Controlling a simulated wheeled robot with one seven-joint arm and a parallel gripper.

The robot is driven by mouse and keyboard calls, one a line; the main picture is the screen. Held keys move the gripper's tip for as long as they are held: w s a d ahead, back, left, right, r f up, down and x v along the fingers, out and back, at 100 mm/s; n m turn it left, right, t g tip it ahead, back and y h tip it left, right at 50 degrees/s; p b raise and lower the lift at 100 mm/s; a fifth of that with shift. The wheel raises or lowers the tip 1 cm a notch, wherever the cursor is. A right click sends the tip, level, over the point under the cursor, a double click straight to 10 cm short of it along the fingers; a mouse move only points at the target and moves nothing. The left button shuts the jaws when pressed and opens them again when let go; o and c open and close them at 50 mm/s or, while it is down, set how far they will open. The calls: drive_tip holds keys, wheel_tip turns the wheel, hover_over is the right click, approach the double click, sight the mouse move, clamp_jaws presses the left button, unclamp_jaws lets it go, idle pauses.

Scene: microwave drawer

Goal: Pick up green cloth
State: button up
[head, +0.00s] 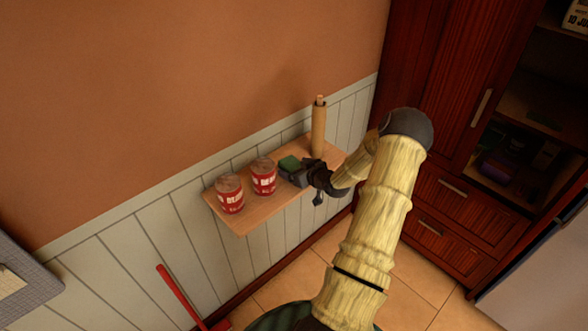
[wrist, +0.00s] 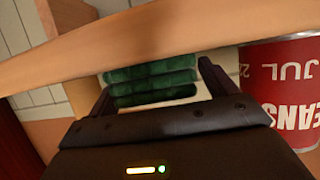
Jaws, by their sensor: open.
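The green cloth (head: 289,163) lies folded on a small wooden wall shelf (head: 246,222). In the wrist view, which looks upside down, the cloth (wrist: 150,88) shows as stacked green folds. My gripper (head: 297,175) is at the shelf, right up against the cloth in the head view. In the wrist view my gripper (wrist: 158,86) is open, with one finger on each side of the cloth. I cannot tell whether the fingers touch it. The gripper hides part of the cloth in the head view.
Two red cans (head: 229,195) (head: 263,177) stand left of the cloth; one also shows close by in the wrist view (wrist: 290,90). A tall tan roll (head: 318,128) stands right of it. The shelf edge (wrist: 150,50) crosses the wrist view. Dark red cabinets (head: 440,90) are at the right.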

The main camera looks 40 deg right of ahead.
sight(296, 167)
drive_tip(key=shift+c, duration=0.5)
drive_tip(key=c, duration=0.9)
drive_tip(key=shift+o, duration=0.2)
wheel_tip(296, 167, up, 10)
drive_tip(key=shift+r+b, duration=0.1)
drive_tip(key=shift+b, duration=0.55)
